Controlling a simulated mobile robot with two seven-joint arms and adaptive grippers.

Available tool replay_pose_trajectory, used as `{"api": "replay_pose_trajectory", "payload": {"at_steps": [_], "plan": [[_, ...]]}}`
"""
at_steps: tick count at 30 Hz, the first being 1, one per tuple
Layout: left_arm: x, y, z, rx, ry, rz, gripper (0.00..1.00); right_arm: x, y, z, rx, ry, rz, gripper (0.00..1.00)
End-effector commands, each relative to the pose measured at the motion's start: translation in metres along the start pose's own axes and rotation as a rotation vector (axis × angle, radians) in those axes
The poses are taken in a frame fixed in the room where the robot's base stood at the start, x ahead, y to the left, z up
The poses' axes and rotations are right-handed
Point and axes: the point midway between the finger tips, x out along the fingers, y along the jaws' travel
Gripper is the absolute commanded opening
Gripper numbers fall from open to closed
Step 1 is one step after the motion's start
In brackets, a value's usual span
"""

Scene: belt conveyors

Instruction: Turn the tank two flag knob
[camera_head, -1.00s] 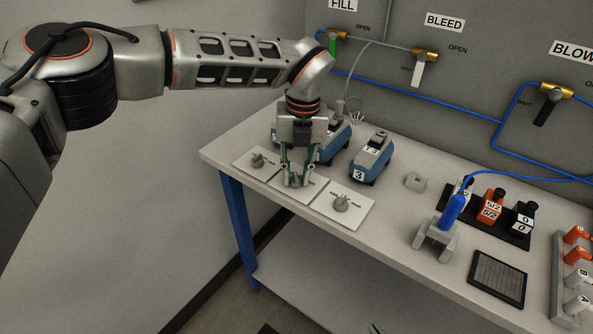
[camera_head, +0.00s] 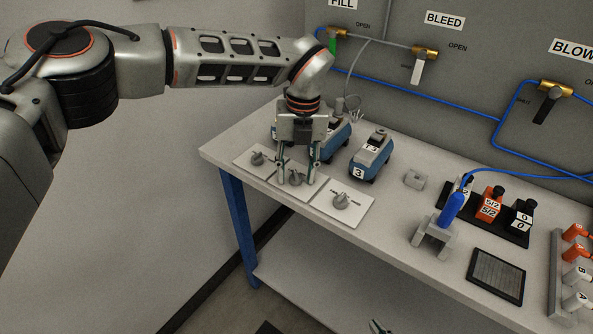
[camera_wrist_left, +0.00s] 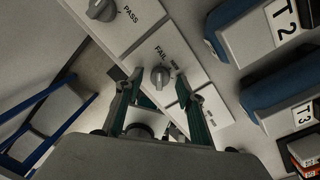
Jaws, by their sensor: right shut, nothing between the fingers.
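Three grey flag knobs sit on white plates in a row at the bench's left end. The middle knob (camera_head: 296,178) is between the spread fingers of my left gripper (camera_head: 296,182), which is open and apart from it on both sides. In the left wrist view this knob (camera_wrist_left: 160,76) shows between the fingertips (camera_wrist_left: 159,84), beside the word FAIL. The left knob (camera_head: 257,158) and right knob (camera_head: 341,202) are clear. Behind the plates are blue-and-grey tanks, one marked 3 (camera_head: 371,157); another is marked T2 (camera_wrist_left: 282,20). My right gripper (camera_head: 378,326) barely shows at the bottom edge, shut and empty.
To the right on the bench (camera_head: 375,225) are a grey stand with a blue handheld tool (camera_head: 453,210), a small grey block (camera_head: 414,180), labelled blocks (camera_head: 490,205) and a dark ridged pad (camera_head: 497,277). The wall behind carries blue hoses and valves (camera_head: 425,53).

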Motion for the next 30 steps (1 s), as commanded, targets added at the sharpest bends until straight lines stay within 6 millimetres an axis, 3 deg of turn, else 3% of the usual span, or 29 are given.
{"api": "replay_pose_trajectory", "payload": {"at_steps": [5,19,24,30], "plan": [[-0.014,0.000,0.001,0.000,-0.004,-0.001,0.38,0.000,0.000,0.000,0.000,0.001,0.000,0.00],[-0.101,0.000,0.001,-0.002,-0.003,0.000,0.38,-0.001,-0.001,0.000,0.002,0.001,-0.001,0.00],[-0.116,0.000,0.000,-0.001,-0.001,0.000,0.38,-0.001,-0.001,0.000,0.002,0.001,-0.001,0.00],[-0.120,0.000,0.000,0.000,0.001,0.000,0.38,-0.001,-0.001,0.000,0.003,0.001,-0.002,0.00]]}}
